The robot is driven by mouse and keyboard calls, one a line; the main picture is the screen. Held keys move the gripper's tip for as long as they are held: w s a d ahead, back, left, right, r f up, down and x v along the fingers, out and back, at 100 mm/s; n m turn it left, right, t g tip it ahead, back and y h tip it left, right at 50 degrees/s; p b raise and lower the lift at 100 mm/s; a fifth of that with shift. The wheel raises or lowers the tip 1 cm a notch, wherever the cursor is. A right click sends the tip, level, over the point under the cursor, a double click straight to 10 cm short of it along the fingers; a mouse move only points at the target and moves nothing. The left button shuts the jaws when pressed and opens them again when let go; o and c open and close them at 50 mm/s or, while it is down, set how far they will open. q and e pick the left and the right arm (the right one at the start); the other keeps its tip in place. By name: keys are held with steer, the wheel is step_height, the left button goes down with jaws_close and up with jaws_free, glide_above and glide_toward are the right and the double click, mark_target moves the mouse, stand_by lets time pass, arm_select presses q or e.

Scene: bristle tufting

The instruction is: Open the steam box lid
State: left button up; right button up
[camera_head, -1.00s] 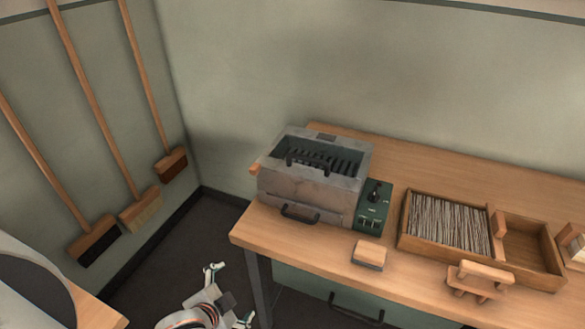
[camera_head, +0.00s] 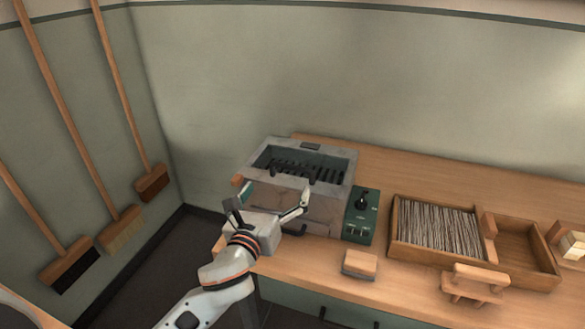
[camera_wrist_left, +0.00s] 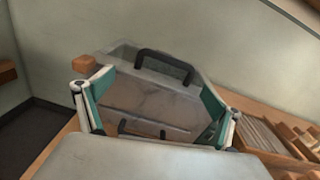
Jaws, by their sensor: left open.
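The steam box (camera_head: 336,185) is a grey metal box at the left end of the bench. Its top (camera_head: 340,152) shows a dark recess with a row of black slats; I cannot tell whether a clear cover lies over it. A black handle stands at the top front edge, and it is plain in the left wrist view (camera_wrist_left: 165,62). A second, lower handle is on the front face, partly hidden by my gripper. My left gripper (camera_head: 275,194) is open in front of the box, its fingers spread wide and pointing at the front face. No gripper holds the handle. My right gripper is out of view.
A green control panel (camera_head: 361,217) with a black lever adjoins the box's right side. A small wooden block (camera_head: 359,264), a wooden tray (camera_head: 397,238) of bristles and a wooden stand (camera_head: 474,283) sit further right. Brooms lean on the left wall.

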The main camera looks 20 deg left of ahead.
mark_target(291, 169)
arm_select(q)
steer(key=w, duration=0.2)
steer(key=w+d+r+m, duration=0.1)
steer(key=w, duration=0.2)
steer(key=w+m, duration=0.1)
steer(key=w, duration=0.1)
steer(key=shift+w+d+r+t+h, duration=0.15)
steer(key=shift+d+t+h, duration=0.05)
steer(key=shift+t+h, duration=0.1)
steer(key=shift+w+b, duration=0.3)
steer(key=shift+w, duration=0.4)
